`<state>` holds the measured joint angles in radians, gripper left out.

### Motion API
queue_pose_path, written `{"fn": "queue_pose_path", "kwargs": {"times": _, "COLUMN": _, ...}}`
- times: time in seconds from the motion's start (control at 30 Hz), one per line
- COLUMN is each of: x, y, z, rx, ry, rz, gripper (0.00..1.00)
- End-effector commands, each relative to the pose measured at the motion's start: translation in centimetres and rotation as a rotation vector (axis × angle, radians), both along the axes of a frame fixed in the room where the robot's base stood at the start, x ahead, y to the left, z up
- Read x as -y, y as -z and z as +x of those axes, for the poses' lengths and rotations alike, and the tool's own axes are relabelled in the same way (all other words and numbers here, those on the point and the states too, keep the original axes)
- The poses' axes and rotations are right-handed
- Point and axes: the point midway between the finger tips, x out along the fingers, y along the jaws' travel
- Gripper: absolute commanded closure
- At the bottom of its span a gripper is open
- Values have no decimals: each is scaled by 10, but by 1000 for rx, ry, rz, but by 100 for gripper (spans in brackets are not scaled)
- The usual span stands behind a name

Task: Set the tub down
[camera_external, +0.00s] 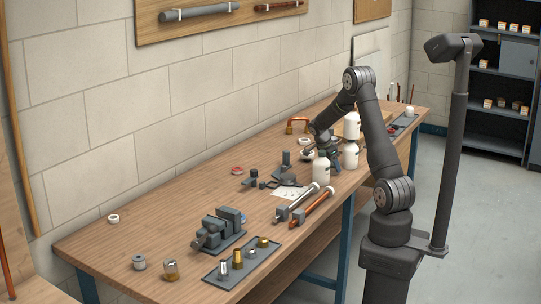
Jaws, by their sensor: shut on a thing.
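My gripper (322,153) is low over the middle of the workbench, pointing down, with its jaws shut on the tub. The fingers and the tub are small and crowded by dark arm parts and white containers, so I cannot make out the tub's outline or whether its base touches the bench. A white bottle-like container (321,172) stands just below and in front of the gripper in this view. Two more white containers (350,158) (352,126) stand to the right, partly behind my arm.
On the wooden workbench (130,240), a vise (219,230), a tray of fittings (242,262), pipe tools (311,206) and a paper sheet (290,192) lie left and front of the gripper. A copper elbow pipe (298,123) is behind. The bench's left part has bare room.

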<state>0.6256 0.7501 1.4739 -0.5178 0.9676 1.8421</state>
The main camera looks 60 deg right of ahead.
Motion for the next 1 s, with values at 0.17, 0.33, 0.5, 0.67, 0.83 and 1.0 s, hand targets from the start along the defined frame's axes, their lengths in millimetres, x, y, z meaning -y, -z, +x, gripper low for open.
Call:
{"fn": "queue_pose_path", "kwargs": {"times": 0.17, "x": 0, "y": -1, "z": 0, "rx": 1, "ry": 0, "rz": -1, "gripper": 70}}
{"fn": "queue_pose_path", "kwargs": {"times": 0.33, "x": 1, "y": -18, "z": 1, "rx": 3, "ry": 2, "rz": -3, "gripper": 70}}
{"fn": "queue_pose_path", "kwargs": {"times": 0.5, "x": 1, "y": -54, "z": 1, "rx": 5, "ry": 2, "rz": -3, "gripper": 70}}
{"fn": "queue_pose_path", "kwargs": {"times": 0.67, "x": 1, "y": -82, "z": 1, "rx": 2, "ry": 1, "rz": -3, "gripper": 70}}
{"fn": "queue_pose_path", "kwargs": {"times": 0.83, "x": 7, "y": -97, "z": 9, "rx": 1, "ry": -41, "rz": -2, "gripper": 70}}
{"fn": "queue_pose_path", "kwargs": {"times": 1.0, "x": 34, "y": -98, "z": 39, "rx": 1, "ry": -215, "rz": -2, "gripper": 70}}
